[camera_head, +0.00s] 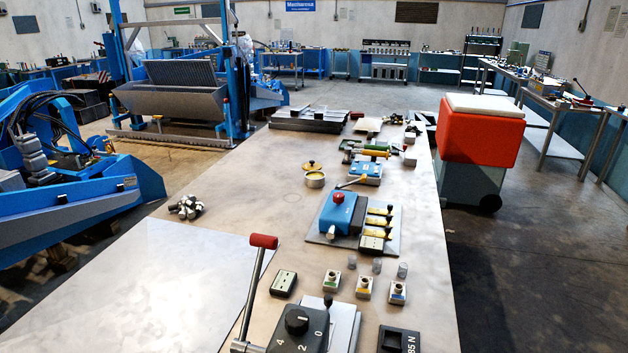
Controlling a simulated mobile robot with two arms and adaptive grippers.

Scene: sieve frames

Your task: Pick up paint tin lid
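A small round tin (315,180) with a yellow top surface stands mid-table, left of the blue devices. Just behind it lies a small gold-yellow disc with a dark knob (309,166), which looks like the paint tin lid. It appears separate from the tin, but whether the two touch is too small to tell. Neither of my grippers is in view.
A blue box with a red knob (338,205) stands right of the tin. A red-handled lever (263,242) rises at the front. A metal cluster (187,207) lies left on the table (240,185). The surface left of the tin is mostly clear.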

